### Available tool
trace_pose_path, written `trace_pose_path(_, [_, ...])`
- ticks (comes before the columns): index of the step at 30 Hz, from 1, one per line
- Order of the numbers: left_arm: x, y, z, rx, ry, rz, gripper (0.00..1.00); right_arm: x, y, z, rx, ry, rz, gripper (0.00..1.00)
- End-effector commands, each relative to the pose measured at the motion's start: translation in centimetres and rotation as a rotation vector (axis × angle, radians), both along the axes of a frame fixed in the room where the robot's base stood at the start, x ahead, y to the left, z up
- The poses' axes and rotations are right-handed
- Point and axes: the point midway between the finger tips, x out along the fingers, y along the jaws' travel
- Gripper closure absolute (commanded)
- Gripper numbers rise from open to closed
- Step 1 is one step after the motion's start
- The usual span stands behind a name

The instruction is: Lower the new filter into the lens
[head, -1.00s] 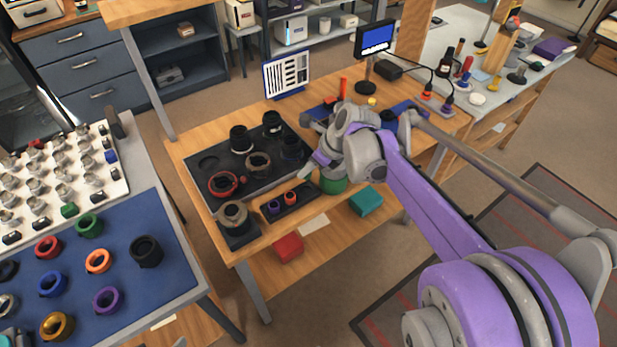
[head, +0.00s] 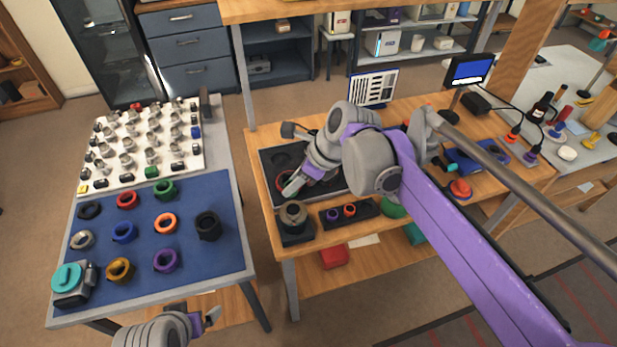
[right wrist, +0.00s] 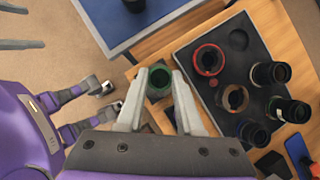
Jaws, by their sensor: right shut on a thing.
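My right gripper (head: 290,190) reaches over the middle table. In the right wrist view its two fingers (right wrist: 158,100) close on the new filter, a small dark ring with green inside (right wrist: 160,76).
A dark tray (head: 270,160) with several lens parts lies behind the lens. A small black tray (head: 330,218) with a purple and a red-orange ring sits right of it. The left table has a blue mat (head: 195,205) with several coloured rings.

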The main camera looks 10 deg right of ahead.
Motion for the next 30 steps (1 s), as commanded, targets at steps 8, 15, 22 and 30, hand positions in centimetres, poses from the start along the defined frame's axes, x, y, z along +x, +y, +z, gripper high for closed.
trace_pose_path(8, [-0.3, 0.0, -1.7, 0.0, 0.007, 0.0, 0.0, 0.0, -0.1, -2.1, 0.0, 0.0, -0.002, 1.0])
trace_pose_path(15, [-0.6, 0.0, -3.6, 0.0, 0.013, 0.0, 0.0, 0.0, -0.1, -4.5, 0.0, 0.001, -0.003, 1.0])
trace_pose_path(22, [-0.7, 0.0, -4.3, 0.0, 0.015, 0.0, 0.0, 0.0, -0.1, -5.7, 0.0, 0.0, -0.002, 1.0])
trace_pose_path(30, [-0.7, 0.0, -4.3, 0.0, 0.015, 0.0, 0.0, 0.0, -0.1, -5.8, 0.001, 0.0, -0.002, 1.0])
